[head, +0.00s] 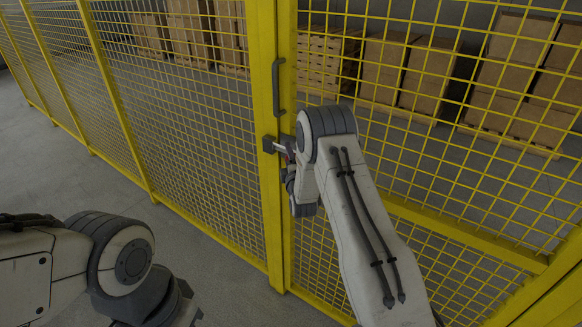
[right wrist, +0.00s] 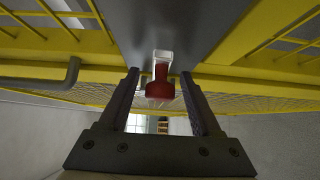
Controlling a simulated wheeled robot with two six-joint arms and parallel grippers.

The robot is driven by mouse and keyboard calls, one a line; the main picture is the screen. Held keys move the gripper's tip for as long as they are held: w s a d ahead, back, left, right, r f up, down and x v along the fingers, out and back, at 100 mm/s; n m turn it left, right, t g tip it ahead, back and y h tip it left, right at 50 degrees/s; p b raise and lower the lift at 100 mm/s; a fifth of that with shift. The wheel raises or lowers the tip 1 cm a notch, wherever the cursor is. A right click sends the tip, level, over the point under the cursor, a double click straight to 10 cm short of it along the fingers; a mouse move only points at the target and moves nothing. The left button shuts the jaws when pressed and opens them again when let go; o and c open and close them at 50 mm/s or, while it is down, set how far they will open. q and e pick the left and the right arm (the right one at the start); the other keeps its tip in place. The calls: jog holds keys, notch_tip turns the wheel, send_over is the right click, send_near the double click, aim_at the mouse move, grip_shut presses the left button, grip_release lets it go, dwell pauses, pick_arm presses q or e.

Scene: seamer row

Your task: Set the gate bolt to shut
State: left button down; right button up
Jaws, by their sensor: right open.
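The gate bolt (head: 283,148) sits at mid-height on the yellow gate frame, just below the grey handle. In the right wrist view a red knob (right wrist: 160,86) hangs from a pale metal piece (right wrist: 163,56). My right gripper (right wrist: 159,76) is open, with one finger on each side of the knob and gaps showing. My left arm is at the lower left of the head view; its gripper is out of sight.
The grey handle (head: 279,87) stands out above the bolt; it seems to show in the right wrist view too (right wrist: 72,75). Yellow mesh panels (head: 190,120) run to the left. Boxes (head: 425,75) stand behind the mesh. The floor (head: 90,165) before the fence is clear.

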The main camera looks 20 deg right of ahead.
jog(key=b+v, duration=0.2)
jog(key=v, duration=0.7)
jog(key=shift+b, duration=0.4)
jog(key=s+a+r+m+g+y, duration=0.15)
jog(key=a+g+y, duration=0.25)
jog(key=a, duration=0.9)
jog(key=s+a+m+g+y, duration=0.25)
jog(key=s+a+g, duration=0.25)
jog(key=s+a, duration=0.45)
jog(key=s+r+m+g+h, duration=0.1)
jog(key=s+r+m+g, duration=0.2)
jog(key=s, duration=2.6)
jog(key=m+g, duration=0.1)
jog(key=g, duration=0.4)
jog(key=shift+r+g+h, duration=0.2)
jog(key=shift+g+h, duration=0.1)
jog(key=shift+h, duration=0.05)
jog(key=shift+a, duration=0.1)
